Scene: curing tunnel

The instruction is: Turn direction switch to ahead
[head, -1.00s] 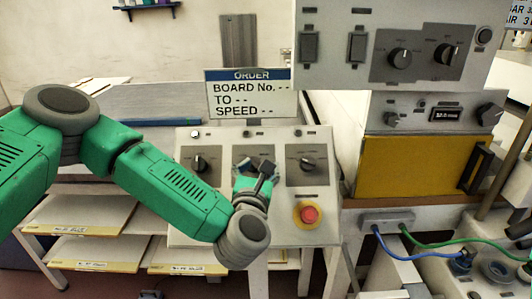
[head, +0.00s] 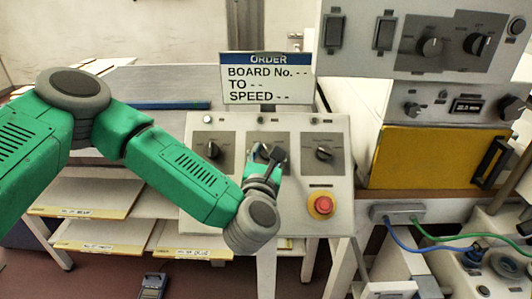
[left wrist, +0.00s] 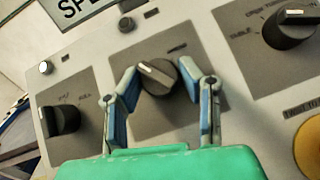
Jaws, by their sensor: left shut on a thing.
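The sloped control panel (head: 335,195) carries three dark knobs in a row on grey plates. My left gripper (head: 268,153) is at the middle knob. In the left wrist view the fingers of the left gripper (left wrist: 160,82) are shut on that middle knob (left wrist: 157,74), one on each side. Its white pointer mark leans to the upper left there. The left knob (head: 212,150) and right knob (head: 324,153) stand free. The label print is too small to tell which knob is the direction switch. My right gripper is in no view.
A red stop button (head: 322,205) on a yellow base sits below the right knob. An order sign (head: 266,78) stands behind the panel, with board number, destination and speed blank. A grey cabinet (head: 385,68) with more knobs overhangs at upper right.

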